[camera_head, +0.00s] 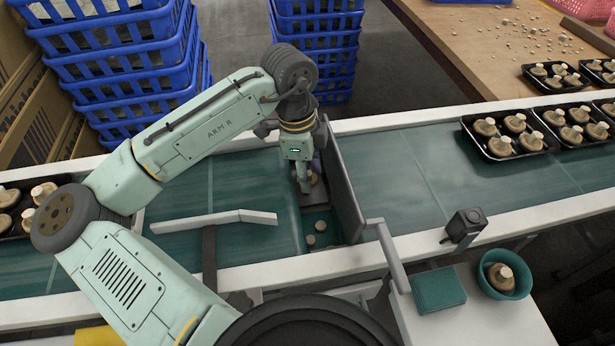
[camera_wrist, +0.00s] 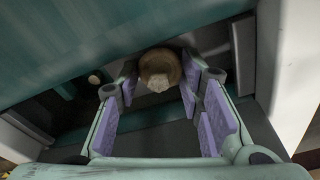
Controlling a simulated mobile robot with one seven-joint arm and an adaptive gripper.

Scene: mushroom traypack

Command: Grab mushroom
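My gripper (camera_head: 304,188) points down over the green conveyor belt, beside a grey upright plate, in the head view. In the wrist view, my gripper (camera_wrist: 160,82) has its purple-padded fingers apart, one on each side of a brown mushroom (camera_wrist: 160,66) with a pale stem. The mushroom lies between the fingertips; I cannot tell whether either pad touches it. In the head view the gripper mostly hides this spot.
Black trays of mushrooms (camera_head: 500,154) stand on the belt at right, and more lie at far left. The grey plate (camera_head: 343,185) and a white guide bar (camera_head: 215,220) flank the gripper. A green bowl (camera_head: 484,285) holds a mushroom. Blue crates (camera_head: 120,75) are stacked behind.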

